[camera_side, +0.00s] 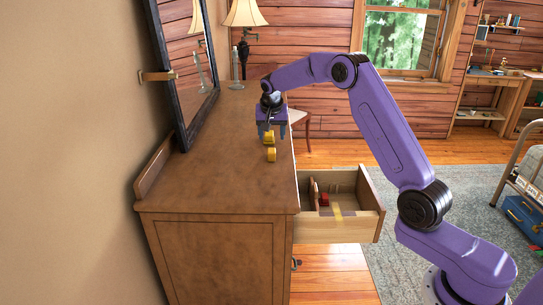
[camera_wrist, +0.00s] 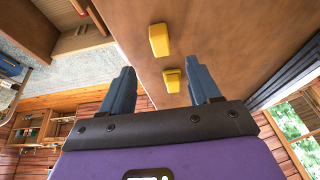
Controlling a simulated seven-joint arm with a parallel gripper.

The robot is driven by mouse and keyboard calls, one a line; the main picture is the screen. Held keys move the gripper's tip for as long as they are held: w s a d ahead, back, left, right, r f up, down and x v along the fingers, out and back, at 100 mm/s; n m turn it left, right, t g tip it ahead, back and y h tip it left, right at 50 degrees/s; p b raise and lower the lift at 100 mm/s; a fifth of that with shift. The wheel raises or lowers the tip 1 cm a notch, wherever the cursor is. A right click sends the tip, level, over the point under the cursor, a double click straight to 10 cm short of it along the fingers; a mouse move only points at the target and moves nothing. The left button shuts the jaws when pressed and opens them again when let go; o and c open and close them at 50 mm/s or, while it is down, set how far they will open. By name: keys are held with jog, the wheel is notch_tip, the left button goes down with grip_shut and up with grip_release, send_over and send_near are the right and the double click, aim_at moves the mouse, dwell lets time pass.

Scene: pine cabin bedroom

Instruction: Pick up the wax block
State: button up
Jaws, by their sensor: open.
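Two small yellow blocks lie on top of the wooden dresser; I cannot tell which is the wax block, or whether both are wax. One yellow block (camera_side: 269,137) is close below my gripper (camera_side: 273,136) in the side view. The other yellow block (camera_side: 271,155) lies a little nearer the side camera. In the wrist view my gripper (camera_wrist: 161,73) is open. One yellow block (camera_wrist: 172,81) shows between its fingers, nearer the right finger, and the other yellow block (camera_wrist: 159,40) shows beyond the fingertips. Neither is held.
The brown dresser top (camera_side: 222,170) is mostly clear around the blocks. An open drawer (camera_side: 340,230) juts out at its right side, with a small red item (camera_side: 324,199) inside. A framed mirror (camera_side: 182,70) stands along the left, and a lamp (camera_side: 243,40) at the far end.

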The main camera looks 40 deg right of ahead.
aim_at(272, 151)
jog(key=x, duration=1)
jog(key=c, duration=1.1)
jog(key=shift+c, duration=0.2)
jog(key=shift+w+r, duration=0.1)
jog(key=shift+r, duration=0.55)
jog(key=s+a+r, duration=0.3)
jog(key=s+r, duration=0.8)
jog(key=s, duration=0.2)
jog(key=shift+s+r, duration=0.3)
jog(key=shift+s, duration=0.1)
